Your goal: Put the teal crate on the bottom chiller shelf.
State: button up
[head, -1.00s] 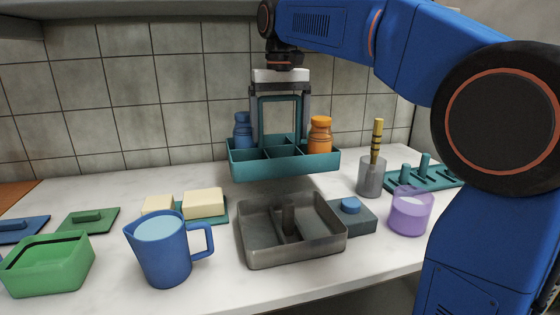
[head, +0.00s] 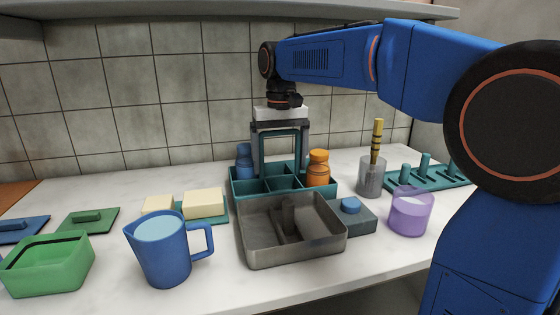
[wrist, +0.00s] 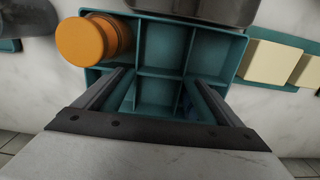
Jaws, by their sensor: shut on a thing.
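The teal crate (head: 243,187) is a divided carrier with a tall handle, behind the grey metal tray in the head view. It looks level and at or very near the counter top; its base is partly hidden by the tray. It holds an orange bottle (head: 318,168) at the right and a blue bottle (head: 244,160) at the left. My gripper (head: 279,130) is above it, shut on its handle. In the wrist view, the crate (wrist: 163,45) shows its compartments between my fingers, with the orange bottle (wrist: 85,40) at upper left. No chiller shelf is in view.
The grey tray (head: 255,250) stands right in front of the crate. A blue jug (head: 165,250), pale blocks (head: 203,203), a green tub (head: 50,268), a grey cup (head: 371,180) and a purple cup (head: 409,215) stand around. An overhead shelf (head: 230,9) runs above.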

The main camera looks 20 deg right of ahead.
jog(key=o, duration=1.5)
